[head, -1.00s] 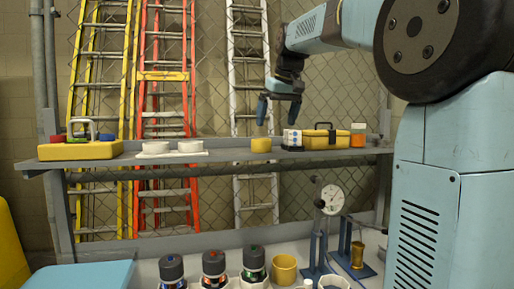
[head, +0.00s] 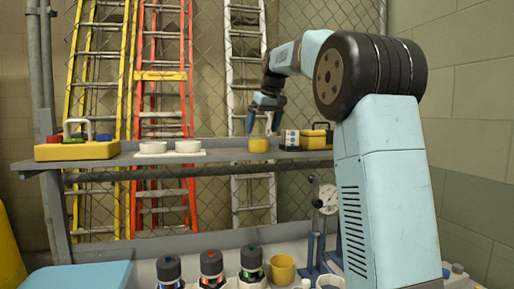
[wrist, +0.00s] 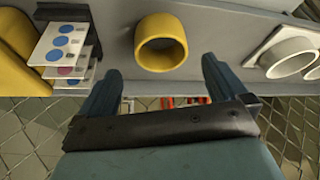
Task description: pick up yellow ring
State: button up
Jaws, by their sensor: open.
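The yellow ring (head: 259,145) sits on the grey shelf (head: 225,154), right of the middle. In the wrist view the yellow ring (wrist: 161,42) shows its round opening and lies just beyond the fingertips, roughly centred between them. My gripper (head: 262,125) is above the ring, fingers pointing down, open and empty. In the wrist view my gripper (wrist: 158,72) has its two fingers spread wide, with the ring apart from both.
A stack of cards with blue dots (wrist: 62,45) and a yellow case (head: 313,139) stand close right of the ring in the head view. White rings on a plate (head: 172,148) and a yellow box (head: 75,151) are further left. Mesh fence is behind.

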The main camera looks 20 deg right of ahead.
aim_at(258, 142)
jog(key=shift+x, duration=3.35)
jog(key=shift+s+a, duration=0.1)
jog(key=shift+c, duration=0.5)
jog(key=c, duration=0.9)
jog(key=shift+o, duration=0.2)
jog(key=shift+r, duration=0.1)
